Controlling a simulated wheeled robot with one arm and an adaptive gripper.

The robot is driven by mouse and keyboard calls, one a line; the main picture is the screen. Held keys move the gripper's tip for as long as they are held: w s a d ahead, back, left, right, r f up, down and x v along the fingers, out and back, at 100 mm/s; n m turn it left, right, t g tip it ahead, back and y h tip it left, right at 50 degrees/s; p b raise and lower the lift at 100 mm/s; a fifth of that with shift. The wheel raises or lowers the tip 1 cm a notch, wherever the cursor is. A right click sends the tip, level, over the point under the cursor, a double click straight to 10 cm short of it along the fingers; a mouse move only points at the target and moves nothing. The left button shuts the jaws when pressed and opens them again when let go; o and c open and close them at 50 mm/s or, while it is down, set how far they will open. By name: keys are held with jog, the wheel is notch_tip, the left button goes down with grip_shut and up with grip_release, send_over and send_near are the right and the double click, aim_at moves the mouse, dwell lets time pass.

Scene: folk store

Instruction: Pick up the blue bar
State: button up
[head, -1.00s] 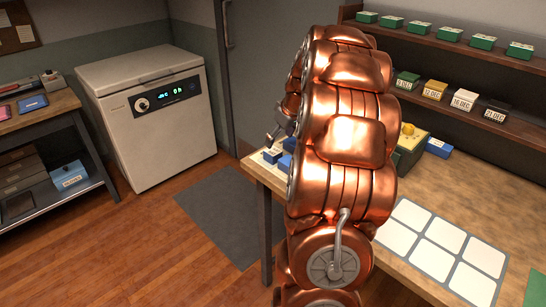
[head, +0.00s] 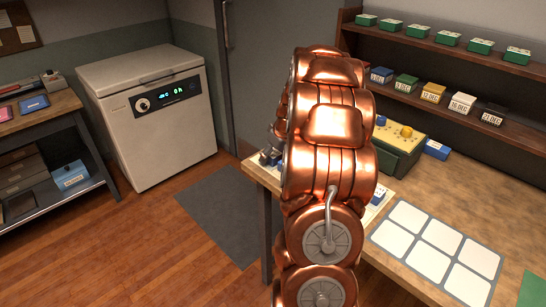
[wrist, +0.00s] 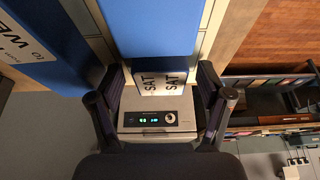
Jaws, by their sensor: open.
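A blue bar (wrist: 155,28) with a white label reading SAT fills the top centre of the wrist view, its labelled end lying between my fingertips. My gripper (wrist: 160,80) is open, with one dark finger on each side of that end; I cannot tell whether they touch it. Another blue bar (wrist: 75,40) with a partly cut-off label lies to its left. In the head view, blue pieces (head: 265,158) show at the left end of the workbench, mostly hidden behind my copper arm. My gripper is barely visible there, so its fingers cannot be made out.
The workbench (head: 465,195) carries a card with white squares (head: 432,262), a green box with a yellow top (head: 402,145) and a small blue block (head: 437,149). Shelves (head: 470,127) with dated blocks stand behind. A white freezer (head: 150,120) stands left across open floor.

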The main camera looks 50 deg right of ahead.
jog(key=c, duration=1.2)
